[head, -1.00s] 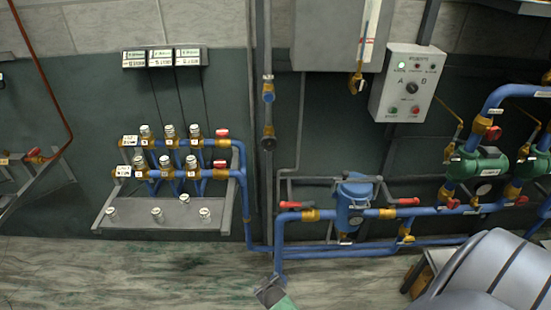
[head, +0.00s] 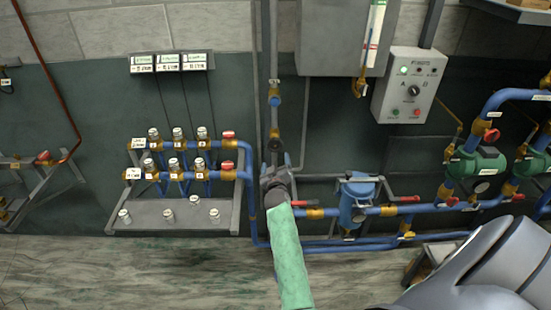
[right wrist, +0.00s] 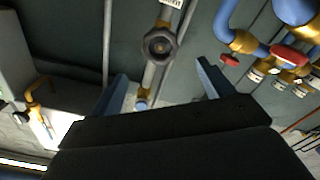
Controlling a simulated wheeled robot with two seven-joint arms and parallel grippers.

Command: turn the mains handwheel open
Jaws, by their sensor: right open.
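The mains handwheel (head: 275,145) is a small dark round wheel on the vertical grey pipe left of the grey cabinet. In the right wrist view the handwheel (right wrist: 159,46) faces me, with a brass fitting behind it. My right gripper (head: 275,168), at the end of a green-sleeved arm, appears just below the handwheel. In the right wrist view its two fingers (right wrist: 160,72) are spread apart and empty. The handwheel lies between their lines but beyond the tips, with no contact visible. My left gripper is not in view.
A blue filter housing (head: 353,203) and blue pipes with a red lever (head: 304,204) are right of my arm. A rack of several valves (head: 180,160) stands left. A control box (head: 409,88) hangs upper right. The floor (head: 150,270) in front is clear.

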